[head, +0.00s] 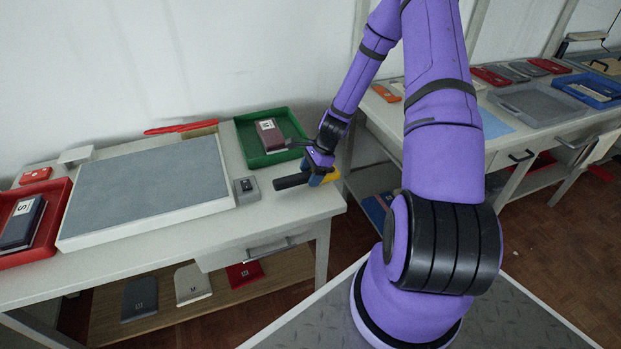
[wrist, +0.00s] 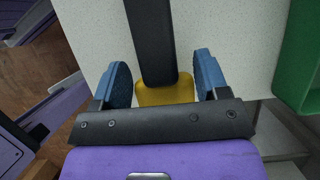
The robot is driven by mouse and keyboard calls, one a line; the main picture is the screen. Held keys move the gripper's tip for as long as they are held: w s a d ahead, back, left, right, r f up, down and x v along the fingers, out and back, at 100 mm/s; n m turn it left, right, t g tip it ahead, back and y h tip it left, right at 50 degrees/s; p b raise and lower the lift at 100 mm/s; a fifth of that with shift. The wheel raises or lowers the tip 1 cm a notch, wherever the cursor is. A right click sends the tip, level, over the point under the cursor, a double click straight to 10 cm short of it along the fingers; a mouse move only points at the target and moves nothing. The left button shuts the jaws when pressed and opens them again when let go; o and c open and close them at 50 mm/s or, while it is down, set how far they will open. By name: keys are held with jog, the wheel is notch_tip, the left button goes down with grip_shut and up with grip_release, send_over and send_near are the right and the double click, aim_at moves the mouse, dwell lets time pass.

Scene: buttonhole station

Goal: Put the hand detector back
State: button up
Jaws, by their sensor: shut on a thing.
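The hand detector (head: 291,182) is a wand with a long black paddle and a yellow part. My gripper (head: 319,172) is shut on it at the right end of the left table, with the black end pointing left. In the wrist view, the black paddle (wrist: 152,38) runs away from me and the yellow part (wrist: 166,92) lies between the blue fingers of my gripper (wrist: 160,72). I cannot tell whether the wand touches the tabletop. Part of the yellow end is hidden by my gripper.
A green tray (head: 294,128) with a dark red item stands behind my gripper. A small grey box (head: 240,199) is to the left, beside a large grey-topped board (head: 160,185). A red tray (head: 62,210) is at the far left. The front right tabletop (head: 300,212) is clear.

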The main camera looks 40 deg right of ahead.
jog(key=shift+f, duration=1.05)
jog(key=shift+f, duration=0.1)
jog(key=o, duration=1)
